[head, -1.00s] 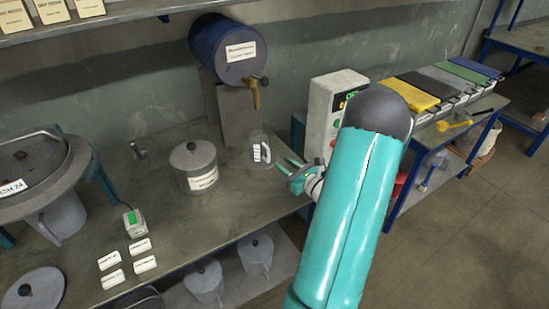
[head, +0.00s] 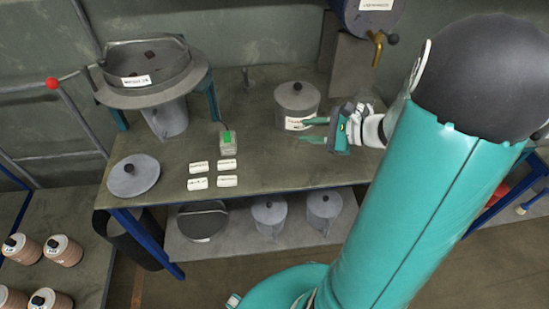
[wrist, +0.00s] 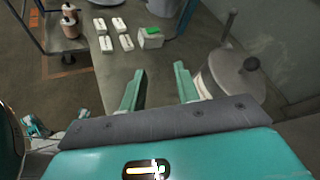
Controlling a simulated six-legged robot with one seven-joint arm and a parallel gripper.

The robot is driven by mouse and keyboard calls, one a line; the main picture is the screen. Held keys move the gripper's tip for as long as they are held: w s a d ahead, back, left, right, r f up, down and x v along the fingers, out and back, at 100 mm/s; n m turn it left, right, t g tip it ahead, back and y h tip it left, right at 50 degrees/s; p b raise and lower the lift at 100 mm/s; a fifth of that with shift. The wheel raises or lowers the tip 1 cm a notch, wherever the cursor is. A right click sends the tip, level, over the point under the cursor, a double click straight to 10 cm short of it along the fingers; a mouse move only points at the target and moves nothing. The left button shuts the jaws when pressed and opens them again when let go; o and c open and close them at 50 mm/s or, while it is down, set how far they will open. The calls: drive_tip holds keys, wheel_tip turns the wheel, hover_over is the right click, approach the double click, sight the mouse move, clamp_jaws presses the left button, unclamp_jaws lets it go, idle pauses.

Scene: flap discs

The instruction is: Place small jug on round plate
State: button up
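A small clear jug, plain beside the lidded pot a second ago, is now mostly hidden behind my wrist in the head view, so I cannot make out its outline. A flat grey round plate (head: 133,176) with a dark knob lies at the left front of the table. My gripper (head: 310,130) is over the table's right part, just in front of the lidded pot (head: 297,108), with its fingers pointing left. In the wrist view the two fingers of my gripper (wrist: 160,88) stand apart with nothing between them. The pot (wrist: 232,78) shows just right of them.
White labels (head: 227,164) and a small green-screen device (head: 228,142) lie mid-table. Lidded jugs (head: 324,206) stand on the lower shelf. A barrel with a tap (head: 377,48) is at the back right.

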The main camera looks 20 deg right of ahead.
drive_tip(key=s+a+r+n+g+h, duration=0.1)
drive_tip(key=s+a+r+n+g, duration=0.15)
drive_tip(key=a+n, duration=0.35)
drive_tip(key=s+a+r+n+g+h, duration=0.1)
drive_tip(key=s+a+n+g, duration=0.35)
drive_tip(key=a, duration=0.35)
drive_tip(key=s+a+r+n+t+h, duration=0.2)
drive_tip(key=s+r+n+h, duration=0.3)
drive_tip(key=n, duration=0.6)
wheel_tip(320, 180, up, 2)
drive_tip(key=shift+s+a+r+h, duration=0.1)
drive_tip(key=shift+s+a+h, duration=0.2)
drive_tip(key=shift+h, duration=0.7)
drive_tip(key=shift+d, duration=0.15)
